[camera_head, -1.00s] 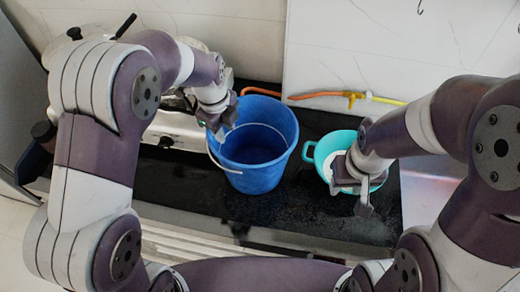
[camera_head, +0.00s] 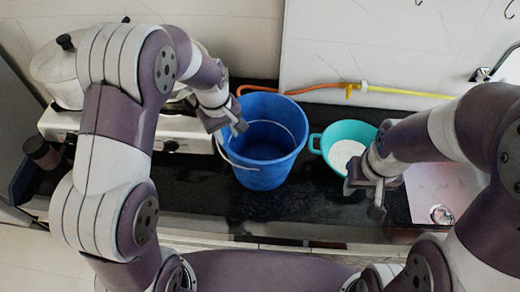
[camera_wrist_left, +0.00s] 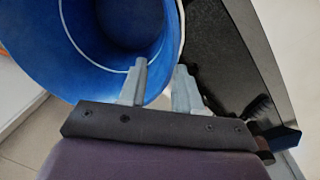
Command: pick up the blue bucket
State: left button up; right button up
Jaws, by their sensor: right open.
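The blue bucket (camera_head: 268,172) stands upright on the black counter, with a thin pale wire handle. My left gripper (camera_head: 236,130) is at the bucket's left rim. In the left wrist view the blue bucket (camera_wrist_left: 105,35) fills the upper left. There the two fingers of my left gripper (camera_wrist_left: 160,75) are apart, one over the bucket's inside and one by the outer edge of the rim. Whether they touch the wall is hard to tell. My right gripper (camera_head: 376,200) is open and empty in front of the teal colander.
The teal colander (camera_head: 321,143) with white contents stands right of the bucket. A white stove (camera_head: 178,133) with a pot (camera_head: 55,70) is at the left. An orange and yellow hose (camera_head: 318,88) lies behind the bucket. A sink (camera_head: 442,195) is at the right.

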aim_at(229, 151)
pick_arm(q)
jog(key=f, duration=0.2)
jog(key=w+f, duration=0.1)
jog(key=f, duration=0.1)
jog(key=shift+a+f+p, duration=0.2)
jog(key=shift+f+p, duration=0.05)
jog(key=shift+p, duration=0.15)
jog(key=f, duration=0.1)
jog(key=f+p, duration=0.1)
jog(key=f, duration=0.2)
jog(key=shift+s+d+f+p, duration=0.1)
jog(key=shift+s+f+p, duration=0.2)
jog(key=shift+s+f, duration=0.1)
jog(key=shift+w+d+f, duration=0.1)
jog(key=shift+w, duration=0.15)
grip_shut()
pick_arm(e)
jog(key=r, duration=0.1)
jog(key=w+r, duration=0.1)
jog(key=shift+a+r, duration=0.1)
jog(key=shift+r, duration=0.25)
pick_arm(q)
jog(key=shift+s, duration=0.1)
pick_arm(e)
jog(key=shift+s+a+r, duration=0.1)
jog(key=shift+a, duration=0.05)
